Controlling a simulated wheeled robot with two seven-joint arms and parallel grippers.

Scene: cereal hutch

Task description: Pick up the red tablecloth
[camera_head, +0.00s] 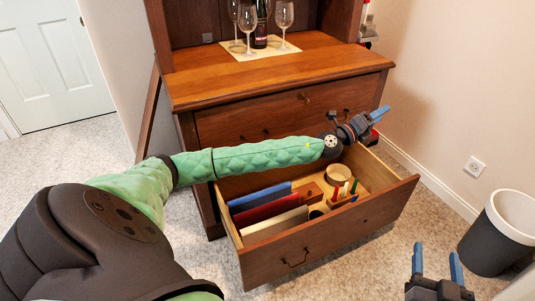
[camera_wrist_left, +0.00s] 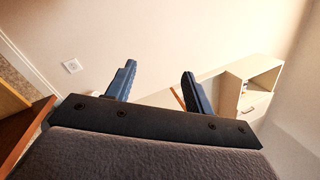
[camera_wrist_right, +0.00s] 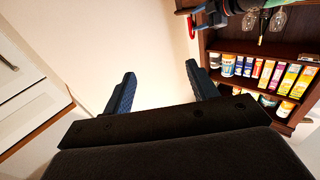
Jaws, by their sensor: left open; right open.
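The red tablecloth (camera_head: 270,208) appears as a folded red strip in the open drawer (camera_head: 310,243) of the wooden hutch. It lies between a blue folded cloth (camera_head: 258,195) and a cream folded cloth (camera_head: 275,225). My left gripper (camera_head: 380,113) is open and empty, above and beyond the drawer's right side, apart from the tablecloth. Its fingers (camera_wrist_left: 158,78) point at bare wall in the left wrist view. My right gripper (camera_head: 436,260) is open and empty, in front of and to the right of the drawer. Its spread fingers also show in the right wrist view (camera_wrist_right: 160,78).
The drawer also holds a round bowl (camera_head: 338,172) and small coloured items (camera_head: 345,188). Wine glasses (camera_head: 284,15) and a bottle (camera_head: 260,25) stand on the hutch top. A bin (camera_head: 495,235) stands at the right. My left arm stretches over the drawer.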

